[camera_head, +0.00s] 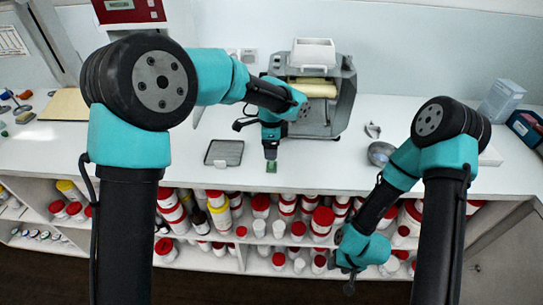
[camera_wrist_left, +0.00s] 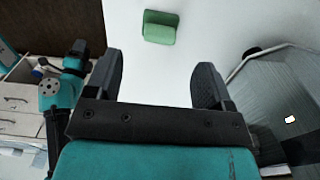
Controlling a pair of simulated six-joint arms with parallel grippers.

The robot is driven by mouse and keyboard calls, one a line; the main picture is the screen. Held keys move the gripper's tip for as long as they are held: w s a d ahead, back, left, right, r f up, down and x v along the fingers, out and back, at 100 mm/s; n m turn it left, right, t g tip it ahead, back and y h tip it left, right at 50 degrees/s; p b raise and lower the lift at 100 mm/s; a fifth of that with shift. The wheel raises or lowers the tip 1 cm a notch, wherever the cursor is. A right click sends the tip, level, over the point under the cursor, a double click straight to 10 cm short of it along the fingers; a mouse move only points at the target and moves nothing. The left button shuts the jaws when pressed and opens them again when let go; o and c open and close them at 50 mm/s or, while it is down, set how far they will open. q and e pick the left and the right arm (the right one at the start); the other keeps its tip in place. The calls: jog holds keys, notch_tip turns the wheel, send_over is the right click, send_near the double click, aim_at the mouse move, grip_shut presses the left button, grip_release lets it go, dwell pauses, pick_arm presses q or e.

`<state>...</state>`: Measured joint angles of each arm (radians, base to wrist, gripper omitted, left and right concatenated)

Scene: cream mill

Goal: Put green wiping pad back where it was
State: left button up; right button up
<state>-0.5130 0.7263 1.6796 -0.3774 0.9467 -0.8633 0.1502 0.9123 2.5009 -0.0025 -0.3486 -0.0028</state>
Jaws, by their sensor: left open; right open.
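The green wiping pad (camera_head: 271,169) lies on the white counter near its front edge, to the right of the dark-rimmed tray. In the left wrist view the pad (camera_wrist_left: 161,27) shows on the white surface beyond the fingertips, apart from them. My left gripper (camera_head: 270,152) points down just behind and above the pad. Its two fingers (camera_wrist_left: 160,75) are spread with nothing between them. My right gripper (camera_head: 347,267) hangs low in front of the shelves, away from the pad, and is open with nothing seen in it.
A grey tray (camera_head: 224,153) lies left of the pad. The grey mill (camera_head: 325,100) stands behind my left gripper. A metal bowl (camera_head: 380,153) sits to the right. Shelves with several red-lidded jars (camera_head: 322,220) are below the counter. The counter between pad and bowl is clear.

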pick_arm(q)
jog(key=shift+r, duration=2.35)
